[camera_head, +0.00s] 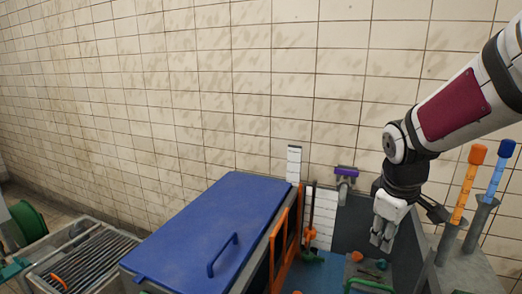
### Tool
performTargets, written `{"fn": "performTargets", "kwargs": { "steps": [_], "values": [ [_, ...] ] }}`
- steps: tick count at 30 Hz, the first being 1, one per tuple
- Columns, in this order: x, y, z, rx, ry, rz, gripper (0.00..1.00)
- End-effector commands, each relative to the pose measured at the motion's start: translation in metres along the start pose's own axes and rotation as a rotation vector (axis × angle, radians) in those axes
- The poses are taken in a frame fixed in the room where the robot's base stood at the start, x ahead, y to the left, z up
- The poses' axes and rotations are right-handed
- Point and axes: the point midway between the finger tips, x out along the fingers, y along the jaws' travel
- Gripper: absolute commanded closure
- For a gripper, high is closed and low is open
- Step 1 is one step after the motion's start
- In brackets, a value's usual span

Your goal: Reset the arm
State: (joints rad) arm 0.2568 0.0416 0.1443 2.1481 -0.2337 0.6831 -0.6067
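My arm comes in from the upper right, and its end hangs at the right of the head view. My gripper (382,238) points downward in front of the tiled wall, above a grey open area with small parts. Its pale fingers look close together, but their gap is too small to judge. I see no object clearly held in it.
A box with a blue lid (215,232) and handle stands left of my gripper. Orange (467,185) and blue-topped (500,172) rods stand upright in grey holders close on the right. A purple-topped fixture (346,172) is on the wall behind. A grated tray (85,262) is at lower left.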

Motion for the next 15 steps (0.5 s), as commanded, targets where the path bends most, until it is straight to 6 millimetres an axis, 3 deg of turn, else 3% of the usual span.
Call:
{"fn": "performTargets", "kwargs": {
  "steps": [1, 6, 15],
  "values": [
    [-0.018, -0.009, 0.005, 0.04, 0.012, 0.012, 0.67],
    [-0.062, -0.043, 0.027, 0.201, 0.049, 0.019, 0.67],
    [-0.115, -0.109, 0.073, 0.479, 0.139, -0.019, 0.67]
  ]
}}
